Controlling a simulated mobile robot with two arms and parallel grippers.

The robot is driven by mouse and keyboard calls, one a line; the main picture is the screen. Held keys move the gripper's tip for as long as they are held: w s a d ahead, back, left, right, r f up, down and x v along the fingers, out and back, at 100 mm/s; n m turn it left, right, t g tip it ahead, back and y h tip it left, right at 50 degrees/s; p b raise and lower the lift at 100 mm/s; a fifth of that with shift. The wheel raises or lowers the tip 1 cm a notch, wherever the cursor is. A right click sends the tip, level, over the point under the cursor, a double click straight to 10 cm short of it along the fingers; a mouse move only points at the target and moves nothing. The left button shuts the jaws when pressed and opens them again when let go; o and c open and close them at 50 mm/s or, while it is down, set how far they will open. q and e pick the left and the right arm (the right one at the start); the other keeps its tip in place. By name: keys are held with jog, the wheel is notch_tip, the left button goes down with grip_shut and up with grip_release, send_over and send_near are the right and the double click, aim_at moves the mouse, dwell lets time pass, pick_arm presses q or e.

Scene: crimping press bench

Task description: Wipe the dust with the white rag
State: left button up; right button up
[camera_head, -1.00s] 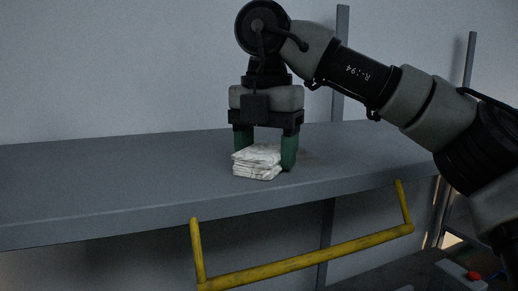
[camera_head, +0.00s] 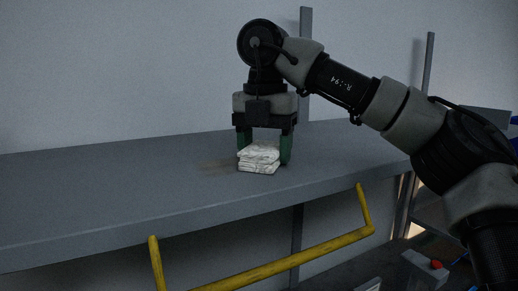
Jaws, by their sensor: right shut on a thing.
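The white rag (camera_head: 258,158) is a folded, layered stack on the grey shelf (camera_head: 110,190). My right gripper (camera_head: 264,149) points down, with its green fingers on either side of the rag, and is shut on it. The rag's underside appears to rest on the shelf surface. A faint brownish dust patch (camera_head: 216,165) shows on the shelf just left of the rag. Whether dust lies under or behind the rag is hidden. My left gripper is not in view.
A yellow handle bar (camera_head: 290,262) sticks out below and in front of the shelf edge. Grey upright posts (camera_head: 305,60) stand behind the shelf. A box with a red button (camera_head: 436,265) is at lower right. The shelf's left side is clear.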

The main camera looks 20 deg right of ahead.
aim_at(201, 164)
jog(key=shift+w+d+f, duration=0.15)
jog(key=shift+w+d, duration=0.1)
jog(key=shift+d, duration=0.3)
jog(key=shift+s+a, duration=0.1)
jog(key=shift+a, duration=4.45)
jog(key=shift+s+a, duration=0.15)
jog(key=shift+a, duration=0.25)
jog(key=shift+d, duration=4.5)
jog(key=shift+w+d, duration=0.25)
jog(key=shift+d, duration=0.15)
jog(key=shift+w+a, duration=0.3)
jog(key=shift+a, duration=0.45)
jog(key=shift+w+a, duration=0.25)
jog(key=shift+a, duration=0.5)
jog(key=shift+w+a, duration=0.3)
jog(key=shift+a, duration=0.45)
jog(key=shift+w+a, duration=0.25)
jog(key=shift+a, duration=0.75)
jog(key=shift+w+a, duration=0.2)
jog(key=shift+a, duration=0.8)
jog(key=shift+w+a, duration=0.3)
jog(key=shift+a, duration=0.35)
jog(key=shift+w+a, duration=0.25)
jog(key=shift+a, duration=0.35)
jog(key=shift+s+d+r, duration=0.1)
jog(key=shift+d+r, duration=0.2)
jog(key=shift+r, duration=0.3)
jog(key=shift+a+r, duration=0.2)
jog(key=shift+r, duration=1.75)
jog(key=shift+d+r, duration=0.15)
